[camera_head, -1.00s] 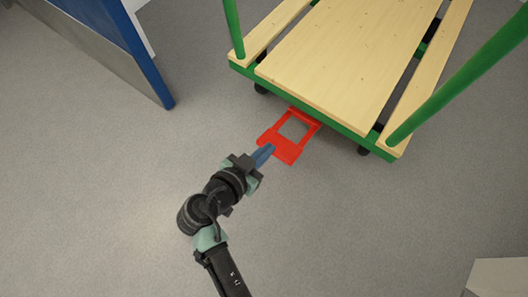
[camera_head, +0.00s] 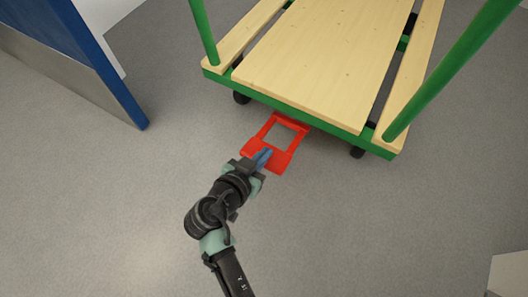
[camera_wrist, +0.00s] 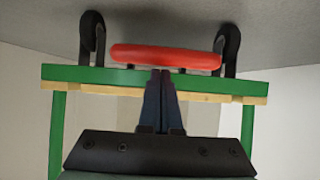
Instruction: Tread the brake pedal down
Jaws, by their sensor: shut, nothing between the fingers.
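The red brake pedal (camera_head: 281,161) is a flat frame with a square opening, sticking out low from the near end of the trolley (camera_head: 315,60). My gripper (camera_head: 266,152) has its blue fingers shut and empty, overlapping the near left part of the pedal in the head view. In the wrist view the pedal shows edge-on as a red bar (camera_wrist: 165,57), just beyond the shut fingertips (camera_wrist: 160,72). Whether the fingers touch the pedal or hover above it, I cannot tell.
The trolley has a wooden slatted deck, a green frame and green upright posts (camera_head: 455,75). Its dark wheels (camera_head: 357,152) show below the deck. A blue and grey panel (camera_head: 85,65) stands at the upper left. A pale box (camera_head: 508,273) is at the lower right. Floor around my arm is clear.

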